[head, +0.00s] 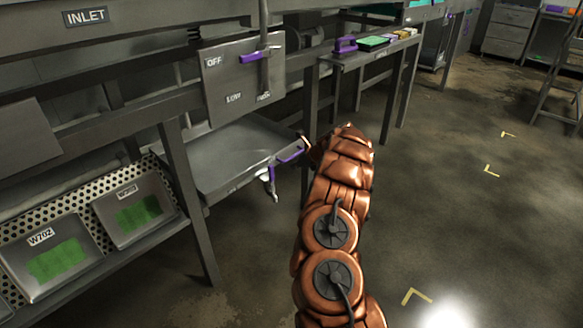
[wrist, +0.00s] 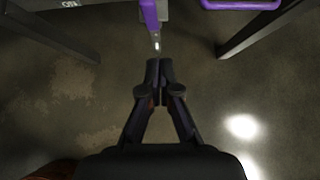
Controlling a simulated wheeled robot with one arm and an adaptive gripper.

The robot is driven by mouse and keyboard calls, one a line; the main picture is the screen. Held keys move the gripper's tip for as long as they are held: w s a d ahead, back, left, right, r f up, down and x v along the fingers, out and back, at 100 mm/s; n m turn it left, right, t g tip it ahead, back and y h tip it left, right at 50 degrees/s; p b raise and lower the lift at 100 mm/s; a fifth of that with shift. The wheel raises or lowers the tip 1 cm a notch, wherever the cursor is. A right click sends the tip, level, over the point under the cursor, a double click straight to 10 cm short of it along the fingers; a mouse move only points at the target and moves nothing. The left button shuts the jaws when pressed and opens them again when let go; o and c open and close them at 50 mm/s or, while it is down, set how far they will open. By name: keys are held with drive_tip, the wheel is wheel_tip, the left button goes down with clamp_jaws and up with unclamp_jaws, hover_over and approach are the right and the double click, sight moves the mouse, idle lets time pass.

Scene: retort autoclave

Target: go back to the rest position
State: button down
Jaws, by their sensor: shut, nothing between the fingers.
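My gripper (wrist: 160,72) shows in the wrist view with its two dark fingers together and nothing between them. Its fingertips point towards the lower end of a purple-gripped lever (wrist: 150,18) at the top of that view; I cannot tell whether they touch. In the head view my copper arm reaches forward from the bottom and hides the gripper behind it. A purple handle (head: 287,158) on a grey metal tray or drawer (head: 225,160) shows just left of the arm's far end.
A panel marked OFF (head: 225,85) carries a lever with a purple grip (head: 262,55). A side table (head: 375,50) holds a green item. The floor (head: 450,180) at right is open; a ladder (head: 560,85) stands beyond.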

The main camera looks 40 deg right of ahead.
drive_tip(key=shift+v, duration=1.4)
